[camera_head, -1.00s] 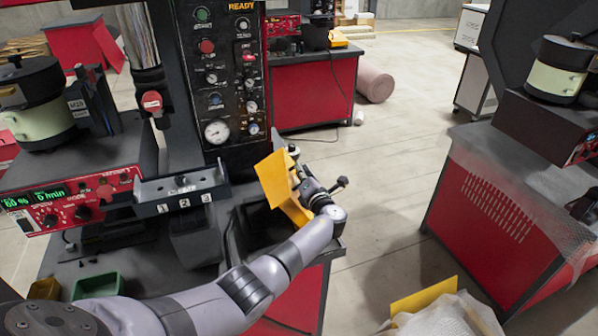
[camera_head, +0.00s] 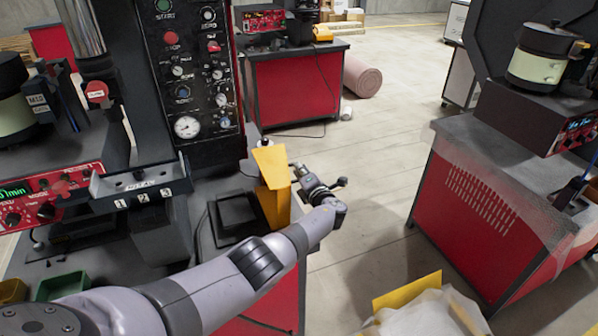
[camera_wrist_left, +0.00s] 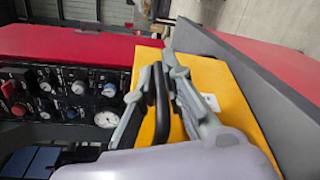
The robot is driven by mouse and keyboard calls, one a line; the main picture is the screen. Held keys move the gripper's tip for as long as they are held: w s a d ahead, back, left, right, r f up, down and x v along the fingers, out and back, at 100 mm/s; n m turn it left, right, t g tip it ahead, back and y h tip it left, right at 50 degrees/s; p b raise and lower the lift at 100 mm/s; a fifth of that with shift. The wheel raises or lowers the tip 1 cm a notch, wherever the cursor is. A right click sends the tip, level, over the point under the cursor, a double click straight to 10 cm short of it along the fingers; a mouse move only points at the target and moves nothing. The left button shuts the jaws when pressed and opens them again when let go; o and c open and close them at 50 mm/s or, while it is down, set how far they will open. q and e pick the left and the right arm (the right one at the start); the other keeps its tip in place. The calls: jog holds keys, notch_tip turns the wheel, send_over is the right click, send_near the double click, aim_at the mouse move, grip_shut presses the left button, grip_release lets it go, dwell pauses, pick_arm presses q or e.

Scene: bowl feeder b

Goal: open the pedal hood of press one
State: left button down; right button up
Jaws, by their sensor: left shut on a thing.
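The yellow pedal hood (camera_head: 274,205) of the near press stands upright at the right side of the bench, tipped back beside the uncovered black pedal (camera_head: 238,212). Its top flap (camera_head: 269,160) faces the control column. My left gripper (camera_head: 303,180) is at the hood's right side. In the left wrist view, the left gripper (camera_wrist_left: 163,75) is shut on the black bar handle (camera_wrist_left: 161,105) of the yellow hood (camera_wrist_left: 235,95). My right gripper is not in view.
The press control panel (camera_head: 190,60) stands left of the hood. A numbered bracket (camera_head: 140,187) and green bin (camera_head: 62,285) are on the left. Another red bench (camera_head: 470,200) is on the right, with open floor (camera_head: 375,170) between.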

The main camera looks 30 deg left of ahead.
pick_arm(q)
jog(key=c, duration=1.7)
grip_release()
jog(key=shift+s+d, duration=0.3)
jog(key=shift+d, duration=0.15)
jog(key=v, duration=1.1)
jog(key=shift+a, duration=0.1)
